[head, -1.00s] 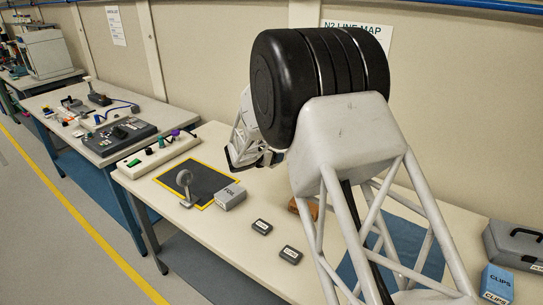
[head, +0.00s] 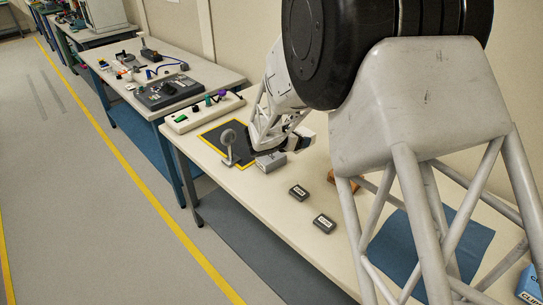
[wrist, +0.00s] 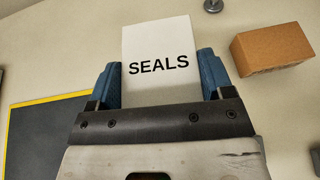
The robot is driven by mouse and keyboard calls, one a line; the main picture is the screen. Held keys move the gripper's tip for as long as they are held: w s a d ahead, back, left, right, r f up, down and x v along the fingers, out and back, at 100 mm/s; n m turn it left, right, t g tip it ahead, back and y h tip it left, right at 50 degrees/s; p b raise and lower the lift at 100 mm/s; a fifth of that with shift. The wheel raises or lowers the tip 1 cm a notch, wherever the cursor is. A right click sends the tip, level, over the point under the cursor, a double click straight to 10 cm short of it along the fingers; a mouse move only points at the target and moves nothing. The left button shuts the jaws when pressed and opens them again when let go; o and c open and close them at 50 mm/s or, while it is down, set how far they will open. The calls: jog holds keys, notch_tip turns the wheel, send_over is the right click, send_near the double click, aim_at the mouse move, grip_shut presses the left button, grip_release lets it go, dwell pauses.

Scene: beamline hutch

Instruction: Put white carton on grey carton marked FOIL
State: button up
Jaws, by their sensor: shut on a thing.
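The white carton (wrist: 158,50) marked SEALS is between the blue fingers of my gripper (wrist: 159,78) in the wrist view. My gripper is shut on it. The grey carton (head: 270,162) stands on the bench by the near right corner of the yellow-edged dark mat in the head view. My wrist and gripper (head: 292,138) are just behind and right of it there and overlap it in the picture. I cannot tell the height gap. The grey carton does not show in the wrist view.
A round-headed stand (head: 230,142) stands close left of the grey carton, at the edge of the dark mat (head: 212,131). Two small dark CLIPS-like boxes (head: 299,192) (head: 324,223) lie nearer. A brown box (wrist: 272,50) is right of my gripper. A blue mat (head: 415,240) lies bare.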

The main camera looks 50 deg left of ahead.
jog(key=s+d, duration=0.3)
jog(key=s, duration=0.5)
jog(key=s+d, duration=0.3)
jog(key=s, duration=0.5)
jog(key=shift+n+y, duration=0.3)
jog(key=shift+y, duration=0.1)
jog(key=shift+a+f, duration=0.1)
send_over(268, 157)
jog(key=shift+f, duration=0.75)
jog(key=shift+f, duration=1.75)
jog(key=shift+f, duration=0.1)
jog(key=o, duration=1)
jog(key=shift+c, duration=0.2)
